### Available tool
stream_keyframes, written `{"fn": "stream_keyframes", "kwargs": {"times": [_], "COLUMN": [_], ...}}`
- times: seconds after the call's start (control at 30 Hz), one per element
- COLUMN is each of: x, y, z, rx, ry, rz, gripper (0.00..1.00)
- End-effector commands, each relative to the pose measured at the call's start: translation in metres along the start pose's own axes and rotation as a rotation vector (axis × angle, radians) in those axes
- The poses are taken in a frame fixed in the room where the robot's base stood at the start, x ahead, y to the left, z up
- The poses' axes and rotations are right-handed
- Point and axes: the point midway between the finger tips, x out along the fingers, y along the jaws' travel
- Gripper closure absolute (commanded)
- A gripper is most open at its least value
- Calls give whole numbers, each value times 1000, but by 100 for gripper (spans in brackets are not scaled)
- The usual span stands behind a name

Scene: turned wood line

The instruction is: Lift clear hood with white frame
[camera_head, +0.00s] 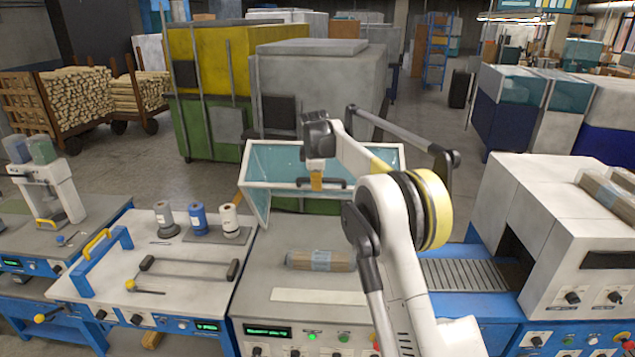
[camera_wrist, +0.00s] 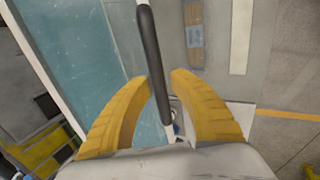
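The clear hood (camera_head: 255,185) has a white frame and bluish see-through panes. It stands tilted up at the back of the middle machine in the head view. Its dark handle bar (camera_head: 337,183) runs across the front. My gripper (camera_head: 317,184) is at that bar, with a yellow finger on either side. A bluish pane (camera_wrist: 75,45) fills the left of that view. My arm hides the hood's right part.
A wrapped bundle (camera_head: 321,260) lies on the grey bed (camera_head: 262,262) below the hood. A sealing station (camera_head: 180,280) with spools stands at the left. A white tunnel machine (camera_head: 545,210) with a roller conveyor (camera_head: 470,274) stands at the right. Large grey cabinets (camera_head: 320,95) rise behind.

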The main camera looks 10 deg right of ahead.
Motion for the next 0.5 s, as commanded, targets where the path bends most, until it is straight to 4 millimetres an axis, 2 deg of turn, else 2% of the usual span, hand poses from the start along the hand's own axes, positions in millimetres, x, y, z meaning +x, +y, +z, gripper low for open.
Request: {"fn": "stream_keyframes", "kwargs": {"times": [0.33,0.5], "x": [-1,-20], "y": [0,0], "z": [0,0], "rx": [0,0], "ry": [0,0], "rz": [0,0], "gripper": [62,62]}}
